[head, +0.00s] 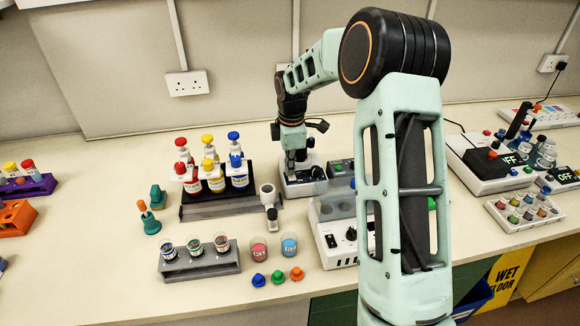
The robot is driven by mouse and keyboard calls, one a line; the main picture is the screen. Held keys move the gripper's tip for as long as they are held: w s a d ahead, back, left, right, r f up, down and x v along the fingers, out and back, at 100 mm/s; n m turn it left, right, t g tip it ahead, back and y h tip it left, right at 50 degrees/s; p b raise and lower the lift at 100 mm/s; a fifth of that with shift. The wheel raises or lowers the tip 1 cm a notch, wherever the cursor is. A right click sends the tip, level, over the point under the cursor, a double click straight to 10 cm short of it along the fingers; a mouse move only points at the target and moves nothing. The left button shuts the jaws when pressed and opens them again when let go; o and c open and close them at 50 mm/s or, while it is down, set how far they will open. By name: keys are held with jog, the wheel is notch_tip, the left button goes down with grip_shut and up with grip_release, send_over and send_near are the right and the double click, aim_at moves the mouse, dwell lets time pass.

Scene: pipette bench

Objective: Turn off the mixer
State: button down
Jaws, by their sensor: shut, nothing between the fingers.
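My gripper (291,165) is shut and empty. It points down at a small white bench device (296,190) with a dark panel, which may be the mixer. The fingertips are at or just above the device's top; I cannot tell whether they touch it. The gripper hides part of the device, so its switch state cannot be read. A larger white unit (331,256) with dark knobs and a grey top stands in front of it, partly behind my arm. At the right, a white device (475,170) has a dark display.
A rack of red, yellow and blue-capped bottles (212,208) stands left of the gripper. A grey rack with small cups (201,268) is nearer. Loose coloured caps (278,277) lie at the front. A tray of coloured vials (525,211) is at the right.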

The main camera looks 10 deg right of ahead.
jog(key=shift+s+f, duration=0.1)
jog(key=shift+s, duration=0.1)
jog(key=shift+s, duration=0.65)
jog(key=shift+r, duration=0.25)
jog(key=shift+a+r+p, duration=0.1)
jog(key=shift+r+p, duration=0.35)
jog(key=shift+r, duration=0.2)
notch_tip(320, 180, up, 12)
jog(key=s, duration=0.1)
jog(key=shift+s+r, duration=0.15)
jog(key=shift+s, duration=0.15)
